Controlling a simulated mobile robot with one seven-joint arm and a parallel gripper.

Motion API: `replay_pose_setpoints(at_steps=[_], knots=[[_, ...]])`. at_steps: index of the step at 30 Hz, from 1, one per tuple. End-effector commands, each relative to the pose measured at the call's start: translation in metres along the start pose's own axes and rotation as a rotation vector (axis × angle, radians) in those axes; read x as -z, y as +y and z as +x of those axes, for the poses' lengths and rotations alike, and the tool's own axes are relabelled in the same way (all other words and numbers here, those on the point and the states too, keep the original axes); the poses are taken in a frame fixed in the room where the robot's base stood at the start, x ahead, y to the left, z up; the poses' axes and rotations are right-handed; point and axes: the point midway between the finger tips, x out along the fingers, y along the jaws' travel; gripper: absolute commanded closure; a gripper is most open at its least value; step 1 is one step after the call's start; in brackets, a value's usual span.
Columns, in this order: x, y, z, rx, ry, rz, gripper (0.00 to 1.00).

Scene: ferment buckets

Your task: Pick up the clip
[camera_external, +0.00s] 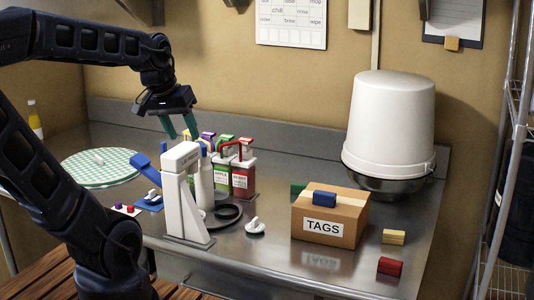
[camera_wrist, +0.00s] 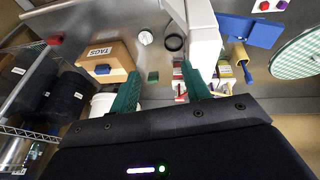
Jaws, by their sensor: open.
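No single piece is plainly the clip; several small coloured pieces could be it. A blue piece (camera_external: 324,199) lies on the cardboard TAGS box (camera_external: 323,228), and it also shows in the wrist view (camera_wrist: 102,69). A yellow piece (camera_external: 393,237) and a red piece (camera_external: 390,267) lie on the steel counter right of the box. A green piece (camera_external: 298,190) is partly hidden behind the box. My gripper (camera_external: 180,129) is open and empty, with its green fingers above and behind the white stand. The fingers also show in the wrist view (camera_wrist: 160,70).
A black ring (camera_external: 228,213) and white knobbed piece (camera_external: 255,227) lie nearby. A checked round mat (camera_external: 97,168) is at left.

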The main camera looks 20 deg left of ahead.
Motion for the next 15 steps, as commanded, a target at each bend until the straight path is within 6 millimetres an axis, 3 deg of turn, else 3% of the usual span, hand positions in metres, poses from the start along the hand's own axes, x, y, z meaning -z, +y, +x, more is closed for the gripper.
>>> replay_pose_setpoints(at_steps=[15], knots=[[0.042,0.142,0.081,-0.296,-0.278,-0.406,0.53]])
